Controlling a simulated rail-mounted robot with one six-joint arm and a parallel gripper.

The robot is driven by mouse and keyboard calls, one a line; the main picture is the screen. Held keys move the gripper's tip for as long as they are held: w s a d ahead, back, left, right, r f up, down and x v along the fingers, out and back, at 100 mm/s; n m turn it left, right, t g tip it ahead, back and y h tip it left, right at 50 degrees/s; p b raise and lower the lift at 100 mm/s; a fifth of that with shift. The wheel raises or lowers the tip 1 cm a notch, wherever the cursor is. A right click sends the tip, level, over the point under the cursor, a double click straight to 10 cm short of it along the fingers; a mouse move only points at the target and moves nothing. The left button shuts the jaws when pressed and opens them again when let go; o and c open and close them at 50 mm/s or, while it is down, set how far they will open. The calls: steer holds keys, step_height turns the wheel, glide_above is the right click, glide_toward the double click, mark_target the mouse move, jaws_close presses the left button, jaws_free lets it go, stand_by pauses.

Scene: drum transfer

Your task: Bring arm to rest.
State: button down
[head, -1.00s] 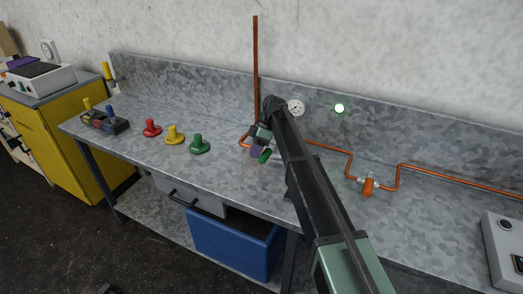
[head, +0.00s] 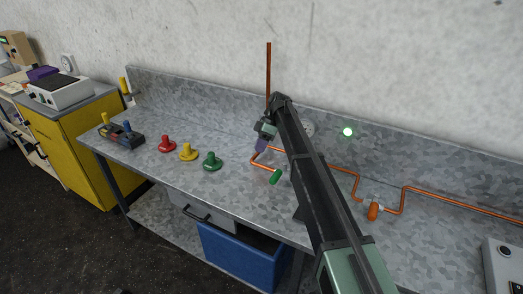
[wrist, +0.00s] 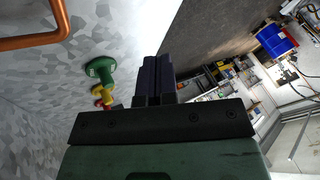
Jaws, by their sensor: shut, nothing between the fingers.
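My gripper (head: 262,145) is above the metal bench, beside the upright copper pipe (head: 268,80). Its dark fingers (wrist: 158,76) are closed together and empty in the wrist view. My arm reaches in from the lower right of the head view. A green-handled valve (head: 276,176) on the copper pipe lies just below and right of the fingers, apart from them in the picture.
Red (head: 167,144), yellow (head: 188,152) and green (head: 212,161) knobbed pieces stand on the bench to the left. An orange-handled valve (head: 373,211) is on the pipe to the right. A green light (head: 347,132) glows on the backboard. A blue bin (head: 243,255) sits below.

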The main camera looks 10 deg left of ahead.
steer(key=s+d+f+m+t+h, duration=0.1)
steer(key=s+d+m+t+h, duration=0.1)
steer(key=s+d+m, duration=0.7)
steer(key=s+d+f+m+t+h, duration=0.2)
steer(key=s+d+m, duration=0.8)
steer(key=s+d, duration=0.8)
steer(key=s+t, duration=0.1)
steer(key=s, duration=0.6)
